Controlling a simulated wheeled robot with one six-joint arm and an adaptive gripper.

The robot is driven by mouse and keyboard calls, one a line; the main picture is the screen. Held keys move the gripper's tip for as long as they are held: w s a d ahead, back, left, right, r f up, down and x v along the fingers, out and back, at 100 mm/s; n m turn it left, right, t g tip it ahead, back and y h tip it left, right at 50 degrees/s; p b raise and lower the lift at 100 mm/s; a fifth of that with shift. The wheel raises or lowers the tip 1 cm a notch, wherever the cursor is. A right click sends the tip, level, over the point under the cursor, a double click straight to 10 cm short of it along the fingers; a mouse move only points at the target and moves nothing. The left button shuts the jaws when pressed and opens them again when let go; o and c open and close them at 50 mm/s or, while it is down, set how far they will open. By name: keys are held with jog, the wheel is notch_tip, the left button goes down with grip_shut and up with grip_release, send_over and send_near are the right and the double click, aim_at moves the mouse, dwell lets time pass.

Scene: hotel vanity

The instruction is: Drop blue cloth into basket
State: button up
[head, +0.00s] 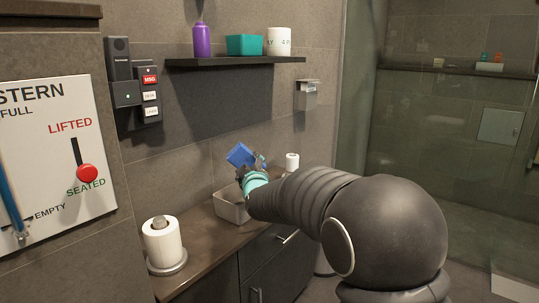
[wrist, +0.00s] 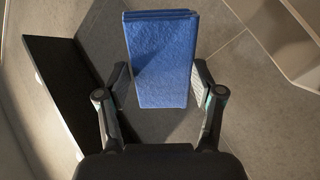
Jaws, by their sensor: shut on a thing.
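The blue cloth (head: 239,155) is a folded block held up above the counter in the head view. It also fills the upper middle of the wrist view (wrist: 161,60). My gripper (head: 251,172) is shut on the cloth, with one finger on each side of it in the wrist view (wrist: 160,88). The basket (head: 233,213) is a grey open-topped bin on the counter, below my gripper. My arm hides its right part, and I cannot see its inside clearly.
A toilet roll on a stand (head: 163,243) stands on the counter (head: 205,240) at the front left. A small white roll (head: 292,162) stands behind my arm. A dark wall shelf (head: 235,61) above holds a purple bottle (head: 202,40), a teal box (head: 245,45) and a white roll (head: 278,41).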

notch_tip(320, 180, down, 6)
jog(key=b, duration=0.2)
jog(key=shift+r+b, duration=0.15)
jog(key=shift+b, duration=0.2)
jog(key=o, duration=1.3)
jog(key=shift+s, duration=0.1)
jog(key=v, duration=1.2)
